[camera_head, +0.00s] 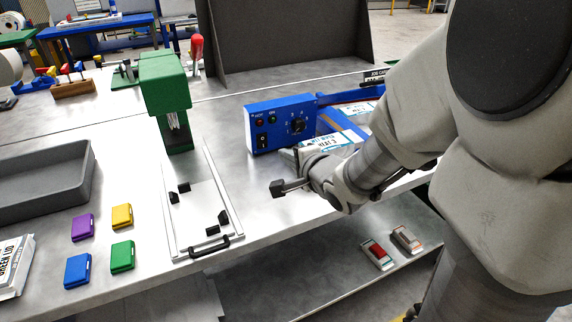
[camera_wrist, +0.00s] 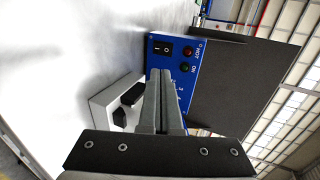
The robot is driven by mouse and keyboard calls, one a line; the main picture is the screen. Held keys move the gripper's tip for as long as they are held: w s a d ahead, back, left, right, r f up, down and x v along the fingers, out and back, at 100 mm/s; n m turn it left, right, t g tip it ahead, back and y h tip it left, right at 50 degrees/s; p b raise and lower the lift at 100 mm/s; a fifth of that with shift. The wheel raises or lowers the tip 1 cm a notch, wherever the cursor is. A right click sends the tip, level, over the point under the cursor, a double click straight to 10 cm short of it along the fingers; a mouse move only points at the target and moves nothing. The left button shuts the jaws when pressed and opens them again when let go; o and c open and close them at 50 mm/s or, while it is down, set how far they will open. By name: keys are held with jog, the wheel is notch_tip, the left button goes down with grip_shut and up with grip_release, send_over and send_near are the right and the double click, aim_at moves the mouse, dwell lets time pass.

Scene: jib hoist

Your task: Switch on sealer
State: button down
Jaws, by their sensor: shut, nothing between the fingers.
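The sealer is a blue control box (camera_head: 280,122) at the table's middle, with a black dial (camera_head: 298,126) on its front. Its black rocker switch (camera_head: 262,139) is at the lower left of the panel; it also shows in the wrist view (camera_wrist: 162,47), with I and O marks. Which side is pressed I cannot tell. A red lamp (camera_wrist: 188,50) and a green lamp (camera_wrist: 185,68) beside it look dark. My gripper (camera_wrist: 166,72) is shut and empty. Its fingers point toward the panel and overlap part of it in the picture; touching is not clear.
White printed packs (camera_head: 325,142) lie to the right of the sealer. A green press (camera_head: 165,95) and a fixture plate (camera_head: 197,205) with black blocks stand left. A dark upright panel (camera_head: 285,40) stands behind. Bare tabletop lies in front of the sealer.

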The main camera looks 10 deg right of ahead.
jog(key=shift+s+d+b, duration=0.15)
jog(key=shift+s+b, duration=0.2)
jog(key=shift+b, duration=0.2)
jog(key=shift+r, duration=0.1)
jog(key=shift+p, duration=0.4)
jog(key=shift+s+f+p, duration=0.2)
jog(key=shift+f+p, duration=0.5)
jog(key=shift+f, duration=0.05)
